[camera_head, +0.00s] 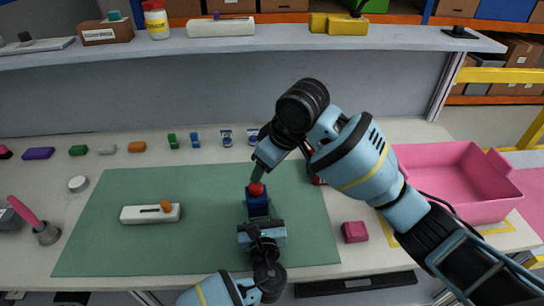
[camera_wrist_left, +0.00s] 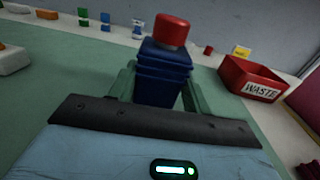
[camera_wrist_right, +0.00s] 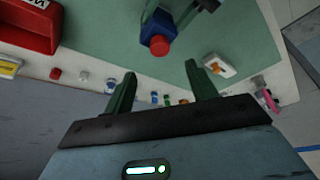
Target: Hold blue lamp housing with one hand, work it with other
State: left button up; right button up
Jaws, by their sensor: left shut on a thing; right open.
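The blue lamp housing (camera_head: 257,205) stands over the green mat with a red round piece (camera_head: 257,188) on its top. My left gripper (camera_head: 260,216) is shut on the housing from the near side. In the left wrist view the housing (camera_wrist_left: 163,75) sits between the green fingers, and the red piece (camera_wrist_left: 172,31) shows above it. My right gripper (camera_head: 257,170) is above the red piece, pointing down. In the right wrist view its fingers (camera_wrist_right: 163,88) are apart with nothing between them, and the red piece (camera_wrist_right: 160,46) shows beyond them.
A white block with an orange knob (camera_head: 150,214) lies on the green mat (camera_head: 95,240). A red WASTE bin (camera_wrist_left: 238,82) is right of the housing. A pink crate (camera_head: 455,211) and pink cube (camera_head: 354,232) are at right. Several small parts line the back edge.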

aim_at(258, 186)
jog(key=x, duration=0.8)
jog(key=shift+w+a+f, duration=0.1)
jog(key=shift+w+f, duration=0.05)
jog(key=shift+f, duration=0.15)
jog(key=c, duration=1.1)
jog(key=shift+o, duration=0.2)
jog(key=shift+r, duration=0.1)
jog(key=shift+r, duration=3)
pick_arm(q)
jog(key=o, duration=1.4)
jog(key=shift+c, duration=0.2)
